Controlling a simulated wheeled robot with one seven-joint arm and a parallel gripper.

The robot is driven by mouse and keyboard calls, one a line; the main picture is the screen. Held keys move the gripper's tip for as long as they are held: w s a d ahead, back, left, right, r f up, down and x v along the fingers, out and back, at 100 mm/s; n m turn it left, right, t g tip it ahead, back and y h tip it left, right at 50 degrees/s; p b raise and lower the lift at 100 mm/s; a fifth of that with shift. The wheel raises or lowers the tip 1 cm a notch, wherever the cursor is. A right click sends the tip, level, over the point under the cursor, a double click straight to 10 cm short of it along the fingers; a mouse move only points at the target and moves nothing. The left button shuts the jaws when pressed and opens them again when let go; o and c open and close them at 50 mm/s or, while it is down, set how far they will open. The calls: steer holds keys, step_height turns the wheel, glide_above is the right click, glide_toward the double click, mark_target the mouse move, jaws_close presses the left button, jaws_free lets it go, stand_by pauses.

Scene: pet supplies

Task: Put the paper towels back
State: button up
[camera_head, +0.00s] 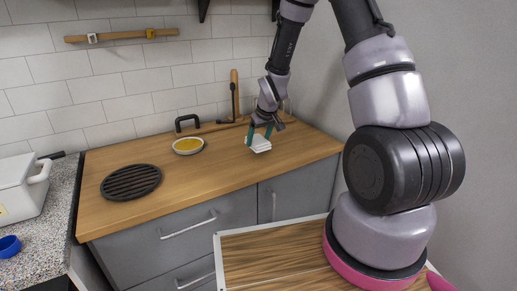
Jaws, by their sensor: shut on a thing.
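The paper towels (259,146) are a small white stack at the back right part of the wooden counter. My gripper (261,134) reaches down from above with its teal fingers on either side of the stack and is shut on it. The stack looks slightly tilted. I cannot tell whether its lower edge touches the counter or hangs just above it.
A bowl with yellow contents (188,146) stands left of my gripper, with a black handled thing (187,122) behind it. A black round grate (131,182) lies farther left. A white box (20,188) and a blue cup (9,246) are on the speckled counter. The wooden counter's front middle (205,185) is clear.

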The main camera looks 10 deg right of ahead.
step_height(320, 180, down, 4)
steer(key=shift+r, duration=0.1)
steer(key=o, duration=1.1)
steer(key=shift+o, duration=0.2)
steer(key=shift+r, duration=0.1)
